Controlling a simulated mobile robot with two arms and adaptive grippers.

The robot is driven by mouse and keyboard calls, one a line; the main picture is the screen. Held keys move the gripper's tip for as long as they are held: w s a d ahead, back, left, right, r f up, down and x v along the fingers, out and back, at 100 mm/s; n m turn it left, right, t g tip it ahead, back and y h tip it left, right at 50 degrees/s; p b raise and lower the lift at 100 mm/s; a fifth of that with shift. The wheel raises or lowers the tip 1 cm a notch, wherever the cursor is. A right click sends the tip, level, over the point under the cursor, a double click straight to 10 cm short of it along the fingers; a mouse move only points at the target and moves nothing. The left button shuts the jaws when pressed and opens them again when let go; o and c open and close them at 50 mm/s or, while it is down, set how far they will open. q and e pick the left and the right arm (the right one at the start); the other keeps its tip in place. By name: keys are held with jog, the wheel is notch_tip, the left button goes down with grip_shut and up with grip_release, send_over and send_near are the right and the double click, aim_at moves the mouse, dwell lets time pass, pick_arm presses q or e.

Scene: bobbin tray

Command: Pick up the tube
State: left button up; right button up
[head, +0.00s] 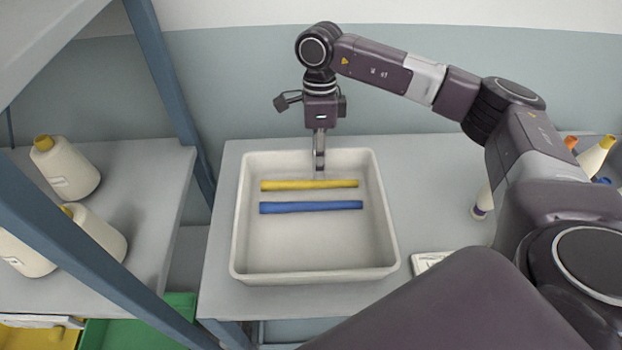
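A yellow tube (309,185) and a blue tube (311,207) lie side by side, left to right, in a white tray (386,232) on the grey table. The yellow one is nearer the back wall of the tray. My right gripper (319,168) points down over the back part of the tray, just behind the middle of the yellow tube. Its fingers look close together from this side, and I cannot tell whether there is a gap between them. Neither tube is visibly held. My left gripper is not in view.
White thread cones (66,167) stand on a shelf at the left, behind blue posts (165,80). More cones (596,156) are at the far right. A small white item (432,262) lies right of the tray. A green bin (140,330) is low at left.

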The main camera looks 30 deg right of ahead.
aim_at(319, 181)
jog(key=f, duration=0.1)
jog(key=f+p, duration=0.1)
jog(key=f, duration=0.1)
jog(key=shift+s+a+f+p, duration=0.1)
jog(key=shift+s+f+p, duration=0.2)
jog(key=shift+f, duration=0.45)
grip_shut()
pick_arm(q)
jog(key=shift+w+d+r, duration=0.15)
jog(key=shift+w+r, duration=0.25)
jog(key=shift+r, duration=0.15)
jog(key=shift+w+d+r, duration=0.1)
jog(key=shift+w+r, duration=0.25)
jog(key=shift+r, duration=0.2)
pick_arm(e)
jog(key=shift+r, duration=0.15)
